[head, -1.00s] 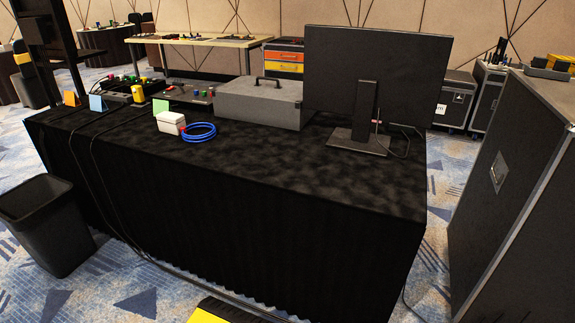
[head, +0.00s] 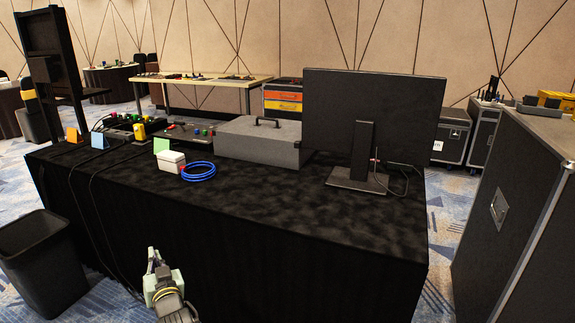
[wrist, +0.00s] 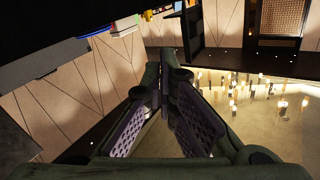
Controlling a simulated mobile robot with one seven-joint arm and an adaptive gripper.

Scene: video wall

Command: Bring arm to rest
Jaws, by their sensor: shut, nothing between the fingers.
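My gripper (head: 154,262) shows low in the head view, in front of the black-draped table (head: 290,212) and below its top edge. It is shut and empty, pointing up. In the wrist view my gripper's fingers (wrist: 163,85) meet at the tips with nothing between them. The wrist view is tilted, with the room's wall and several small lights beyond the fingers.
On the table are a white box (head: 172,161), a blue cable coil (head: 198,171), a grey case (head: 258,141) and a monitor (head: 372,115). A black bin (head: 45,262) stands at the left. A large dark flight case (head: 520,215) stands at the right.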

